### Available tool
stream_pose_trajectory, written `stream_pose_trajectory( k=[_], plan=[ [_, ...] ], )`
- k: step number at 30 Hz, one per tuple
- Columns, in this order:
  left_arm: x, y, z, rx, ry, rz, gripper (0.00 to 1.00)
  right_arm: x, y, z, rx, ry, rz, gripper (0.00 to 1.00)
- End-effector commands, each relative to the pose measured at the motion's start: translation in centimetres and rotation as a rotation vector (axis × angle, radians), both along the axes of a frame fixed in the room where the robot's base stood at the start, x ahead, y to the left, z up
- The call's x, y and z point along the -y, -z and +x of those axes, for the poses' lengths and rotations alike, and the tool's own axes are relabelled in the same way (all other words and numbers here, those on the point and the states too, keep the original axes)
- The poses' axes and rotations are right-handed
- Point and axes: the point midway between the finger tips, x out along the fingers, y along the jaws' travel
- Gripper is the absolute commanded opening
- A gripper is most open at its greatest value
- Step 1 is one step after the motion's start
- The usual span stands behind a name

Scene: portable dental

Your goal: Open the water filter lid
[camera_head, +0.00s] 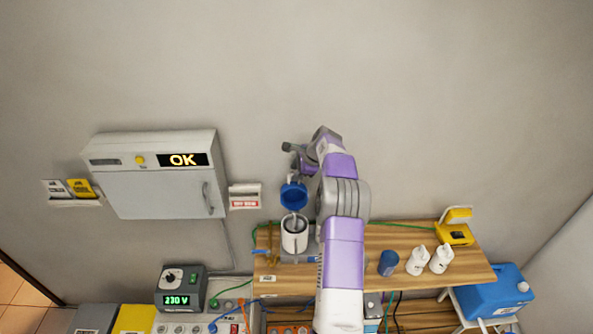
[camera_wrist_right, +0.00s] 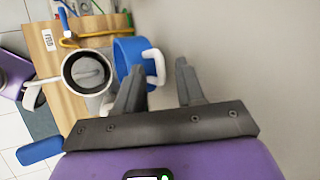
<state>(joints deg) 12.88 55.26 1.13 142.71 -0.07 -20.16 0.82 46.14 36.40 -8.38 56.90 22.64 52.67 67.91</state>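The water filter is a white canister (camera_head: 294,240) on the wooden shelf, with its blue lid (camera_head: 293,195) tilted up above the rim, so its mouth shows open. In the right wrist view, the canister (camera_wrist_right: 88,73) shows its dark round opening, and the blue lid (camera_wrist_right: 128,60) stands beside it with a white handle (camera_wrist_right: 155,66). My right gripper (camera_head: 291,157) is beside and above the raised lid. In the right wrist view, its fingers (camera_wrist_right: 160,70) are spread, with the handle beyond the left fingertip; contact cannot be told.
The shelf (camera_head: 465,270) also holds a blue cup (camera_head: 388,263), two white bottles (camera_head: 417,261) and a yellow device (camera_head: 454,233) to the right. A wall cabinet (camera_head: 160,190) reading OK hangs on the left. A 230 V unit (camera_head: 180,288) stands below it. The wall above is clear.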

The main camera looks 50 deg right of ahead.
Motion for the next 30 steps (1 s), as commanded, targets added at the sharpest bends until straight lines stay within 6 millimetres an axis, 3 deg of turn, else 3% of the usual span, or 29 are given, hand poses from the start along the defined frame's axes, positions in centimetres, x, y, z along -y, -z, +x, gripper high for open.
stream_pose_trajectory(
  k=[10, 18, 30],
  plan=[
    [0.00, -0.09, 0.00, 0.000, 0.000, 0.000, 0.43, 0.04, 0.43, 0.29, 0.001, 0.000, -0.002, 0.38],
    [0.00, -0.09, 0.00, 0.000, 0.000, 0.000, 0.43, 0.03, 0.41, 0.28, 0.001, 0.000, -0.002, 0.00],
    [-0.01, 0.36, 0.00, 0.000, 0.000, 0.000, 0.43, -0.32, 0.44, 0.60, 0.007, -0.007, -0.009, 0.00]
  ],
)
